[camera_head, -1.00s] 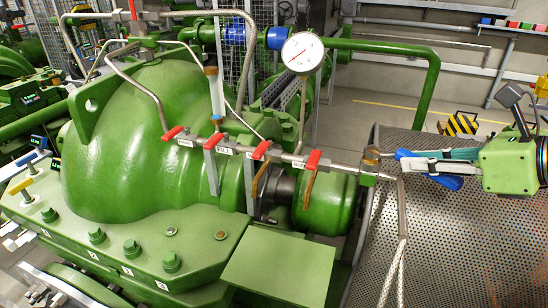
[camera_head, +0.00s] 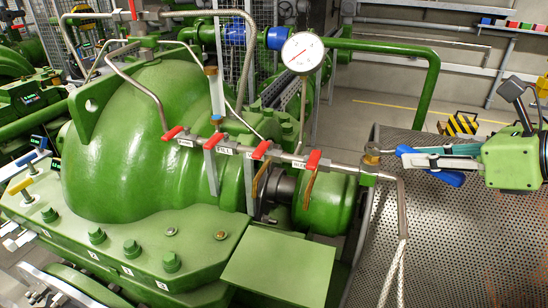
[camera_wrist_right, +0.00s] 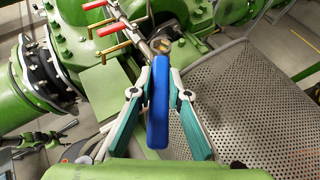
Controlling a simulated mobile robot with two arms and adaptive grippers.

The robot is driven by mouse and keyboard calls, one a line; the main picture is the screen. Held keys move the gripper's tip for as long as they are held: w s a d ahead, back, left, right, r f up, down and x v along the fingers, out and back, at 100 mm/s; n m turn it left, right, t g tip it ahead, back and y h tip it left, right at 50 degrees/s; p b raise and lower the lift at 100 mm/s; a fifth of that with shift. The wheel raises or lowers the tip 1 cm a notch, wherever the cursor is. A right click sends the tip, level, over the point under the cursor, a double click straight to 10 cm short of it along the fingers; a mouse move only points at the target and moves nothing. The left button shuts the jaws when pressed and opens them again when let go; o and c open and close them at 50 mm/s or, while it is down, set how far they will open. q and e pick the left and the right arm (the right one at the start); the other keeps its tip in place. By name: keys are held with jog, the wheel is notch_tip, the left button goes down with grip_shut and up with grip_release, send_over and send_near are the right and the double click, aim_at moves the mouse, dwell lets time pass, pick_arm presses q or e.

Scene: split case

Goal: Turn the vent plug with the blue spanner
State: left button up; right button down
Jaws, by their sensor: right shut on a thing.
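My right gripper (camera_head: 410,160) comes in from the right and is shut on the blue spanner (camera_head: 447,179). In the right wrist view the spanner (camera_wrist_right: 158,105) lies between the two fingers (camera_wrist_right: 160,82) and points away from me. A brass fitting, which looks like the vent plug (camera_head: 371,158), stands at the right end of the grey pipe. It also shows just beyond the spanner's far end in the right wrist view (camera_wrist_right: 162,45). In the head view the blue end is close to its right side; I cannot tell whether they touch. My left gripper is not in view.
Red-handled valves (camera_head: 262,150) line the pipe left of the plug. A thin bent pipe (camera_head: 402,205) with a rope hangs right of it. A perforated metal plate (camera_head: 440,240) lies below my gripper. A white gauge (camera_head: 303,52) stands behind.

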jog(key=shift+r, duration=0.25)
jog(key=shift+r+p, duration=1.25)
jog(key=shift+r, duration=0.1)
